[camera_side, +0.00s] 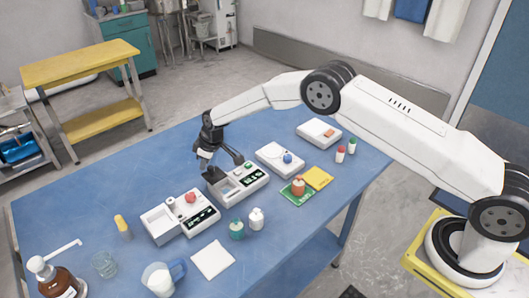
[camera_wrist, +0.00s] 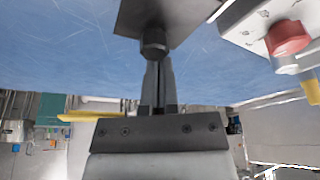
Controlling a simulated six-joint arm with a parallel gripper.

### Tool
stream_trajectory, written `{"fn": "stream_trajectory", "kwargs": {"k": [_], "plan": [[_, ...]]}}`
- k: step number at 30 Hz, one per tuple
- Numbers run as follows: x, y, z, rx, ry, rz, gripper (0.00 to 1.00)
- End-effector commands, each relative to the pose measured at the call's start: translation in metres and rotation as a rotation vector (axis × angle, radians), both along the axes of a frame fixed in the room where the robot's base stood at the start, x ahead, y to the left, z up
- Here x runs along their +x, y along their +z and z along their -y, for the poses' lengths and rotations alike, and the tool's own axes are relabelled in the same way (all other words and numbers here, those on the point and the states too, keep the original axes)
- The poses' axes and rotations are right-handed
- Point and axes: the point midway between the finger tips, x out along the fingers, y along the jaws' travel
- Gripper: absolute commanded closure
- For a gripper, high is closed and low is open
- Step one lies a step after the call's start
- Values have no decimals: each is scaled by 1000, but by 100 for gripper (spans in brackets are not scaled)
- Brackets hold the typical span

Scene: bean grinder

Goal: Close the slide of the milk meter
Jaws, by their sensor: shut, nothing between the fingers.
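A white meter (camera_side: 243,186) with a display and a green button stands mid-table under my gripper; I cannot read its label. A dark square plate (camera_side: 215,175) lies at its left end, probably the slide. In the wrist view the dark plate (camera_wrist: 185,12) carries a round dark knob (camera_wrist: 154,46). My gripper (camera_wrist: 157,62) is shut and empty, its fingertips close against or just beside that knob; I cannot tell whether they touch. In the side view my gripper (camera_side: 208,168) points down at the plate's end, and its fingertips are hard to make out.
A white device with a red knob (camera_side: 190,197) stands to the left, with its knob also in the wrist view (camera_wrist: 287,37). Small bottles, a white pitcher (camera_side: 159,280) and a white cloth (camera_side: 212,260) stand in front.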

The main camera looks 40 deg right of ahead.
Motion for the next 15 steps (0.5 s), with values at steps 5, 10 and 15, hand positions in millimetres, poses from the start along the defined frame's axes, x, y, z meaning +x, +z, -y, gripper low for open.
{"fn": "stream_trajectory", "kwargs": {"k": [5, 10, 15], "plan": [[-8, 0, -1, 2, 1, -1, 100], [-21, 0, -1, 1, 1, -2, 100], [-34, 0, -1, 1, 2, -1, 100]]}}
